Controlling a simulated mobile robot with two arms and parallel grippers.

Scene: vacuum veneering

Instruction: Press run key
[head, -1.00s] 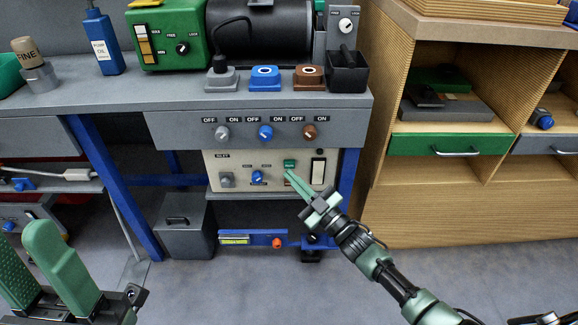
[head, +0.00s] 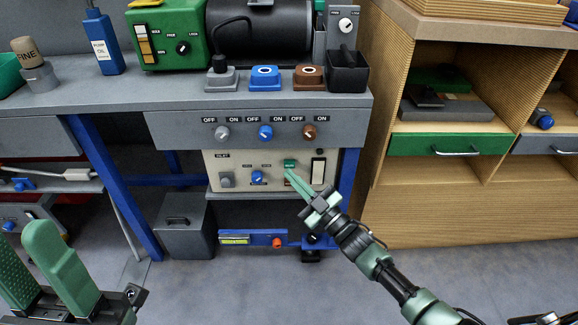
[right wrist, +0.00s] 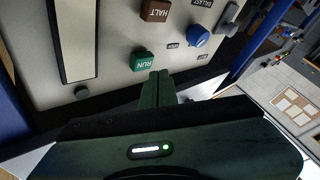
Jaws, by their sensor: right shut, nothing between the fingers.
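The run key is a small green key (head: 290,163) on the cream control panel (head: 212,160) under the bench. In the right wrist view the green key (right wrist: 142,60) reads RUN, and the brown HALT key (right wrist: 155,10) is above it. My right gripper (head: 287,171) is shut and empty, its fingertips just below the green key. In the right wrist view the fingertips (right wrist: 160,76) lie just right of the key; I cannot tell whether they touch it. My left gripper (head: 25,245) is open and empty at the lower left, far from the panel.
Three ON/OFF knobs sit on the grey strip above. A grey bin (head: 184,228) stands below left. The floor in front is clear.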

